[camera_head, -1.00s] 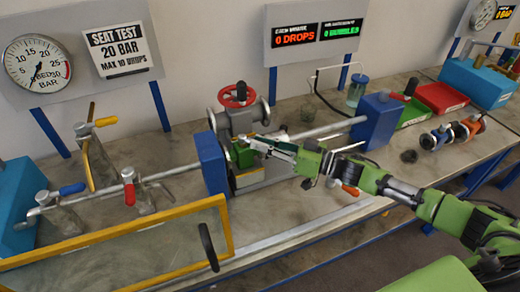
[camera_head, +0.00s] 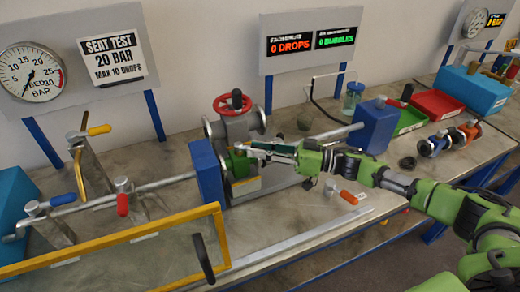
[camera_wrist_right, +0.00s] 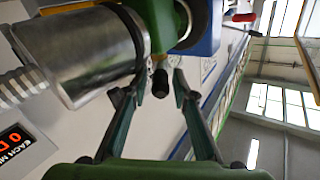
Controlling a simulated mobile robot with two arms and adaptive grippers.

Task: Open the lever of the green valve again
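In the right wrist view the green valve body (camera_wrist_right: 163,22) is at the top. A dark-tipped stub, perhaps the valve's lever or stem, (camera_wrist_right: 160,78) points between the fingertips. The right gripper (camera_wrist_right: 158,86) is open there, with gaps on both sides of the stub. The lever's angle is hard to tell. My left gripper is not in view.
A blue block (camera_head: 208,172) stands left of the valve, and another (camera_head: 371,126) stands right. The red handwheel (camera_head: 232,102) rises behind. A yellow-framed panel (camera_head: 130,240) is at the front left. An orange-handled tool (camera_head: 348,197) lies on the bench below my arm.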

